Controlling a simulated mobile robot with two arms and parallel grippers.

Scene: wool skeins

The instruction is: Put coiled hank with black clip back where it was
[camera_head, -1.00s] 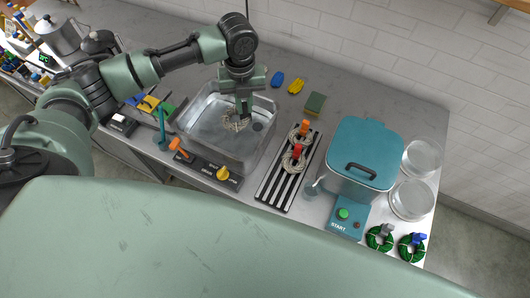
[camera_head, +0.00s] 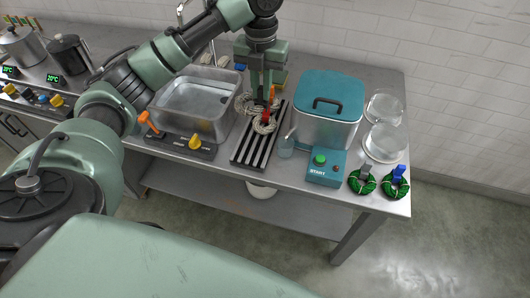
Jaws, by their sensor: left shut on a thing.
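My left gripper (camera_head: 261,92) points down over the far end of the black slatted rack (camera_head: 248,152), shut on a pale coiled hank (camera_head: 243,103). Its black clip is hidden between the dark fingers. Pale coils with an orange clip (camera_head: 273,92) and a red clip (camera_head: 265,120) sit on the rack beside and in front of the gripper. The coils overlap in this view, so I cannot tell whether the held hank touches the rack. My right gripper is not in view.
The metal basin (camera_head: 215,129) left of the rack holds clear liquid and no hank. A teal lidded pot (camera_head: 328,92) and START box (camera_head: 325,167) stand right of the rack. Green hanks (camera_head: 362,183) and glass dishes (camera_head: 384,142) are farther right. The rack's near end is clear.

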